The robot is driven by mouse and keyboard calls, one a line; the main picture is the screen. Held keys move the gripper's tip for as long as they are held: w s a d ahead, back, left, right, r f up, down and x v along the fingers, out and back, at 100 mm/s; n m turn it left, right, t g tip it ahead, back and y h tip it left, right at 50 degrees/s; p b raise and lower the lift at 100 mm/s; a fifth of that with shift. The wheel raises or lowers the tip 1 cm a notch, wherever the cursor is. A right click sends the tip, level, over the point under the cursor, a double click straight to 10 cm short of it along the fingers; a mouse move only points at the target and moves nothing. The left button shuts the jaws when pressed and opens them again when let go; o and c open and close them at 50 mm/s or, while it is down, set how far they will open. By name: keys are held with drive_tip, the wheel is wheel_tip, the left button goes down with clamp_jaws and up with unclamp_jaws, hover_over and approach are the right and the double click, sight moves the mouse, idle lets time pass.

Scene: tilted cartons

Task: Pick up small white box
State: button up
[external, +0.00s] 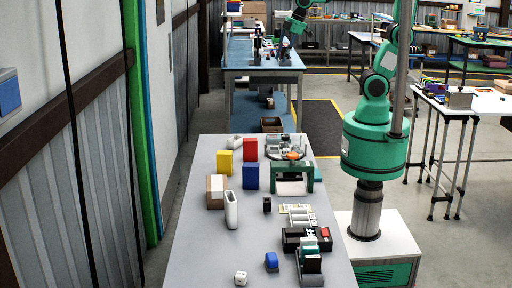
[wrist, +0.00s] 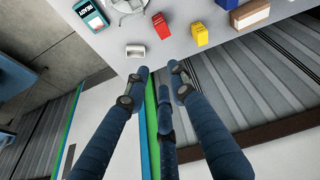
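A small white box (wrist: 136,50) lies on the grey table near its edge in the wrist view, left of the yellow box. A white tilted piece at the far end of the table (external: 235,142) in the external view looks like the same one. My gripper (wrist: 159,70) shows dark blue fingers spread apart with nothing between them. Its tips are below and to the right of the white box in the wrist picture, apart from it. I cannot make out my gripper for sure in the external view.
Near the white box stand a yellow box (external: 224,162), a red box (external: 250,149), a blue box (external: 250,176) and a brown carton (external: 215,192). A tall white container (external: 231,210) and a small white cube (external: 241,278) stand nearer. A ribbed wall (external: 90,170) runs along the left.

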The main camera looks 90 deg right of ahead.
drive_tip(key=w+d+f+n+g, duration=0.1)
drive_tip(key=w+d+f, duration=0.1)
drive_tip(key=w+f, duration=0.15)
drive_tip(key=w+d+f+n, duration=0.1)
drive_tip(key=w+d+f, duration=0.1)
drive_tip(key=w, duration=0.3)
drive_tip(key=n+g+y+b, duration=0.1)
drive_tip(key=n+g+b, duration=0.1)
drive_tip(key=n, duration=0.4)
hover_over(231, 139)
drive_tip(key=s+d, duration=0.1)
drive_tip(key=d, duration=0.1)
wheel_tip(231, 139, down, 30)
drive_tip(key=r, duration=0.1)
drive_tip(key=shift+s+f, duration=0.1)
drive_tip(key=shift+f, duration=0.15)
drive_tip(key=shift+w+a+f+b, duration=0.1)
drive_tip(key=shift+a+f+b, duration=0.15)
drive_tip(key=shift+f, duration=1.15)
drive_tip(key=shift+w+a+f+b, duration=0.15)
drive_tip(key=shift+f+b, duration=0.15)
drive_tip(key=shift+f, duration=1.15)
drive_tip(key=shift+w+a+f+b, duration=0.1)
drive_tip(key=shift+a+f+b, duration=0.15)
drive_tip(key=shift+f, duration=1.15)
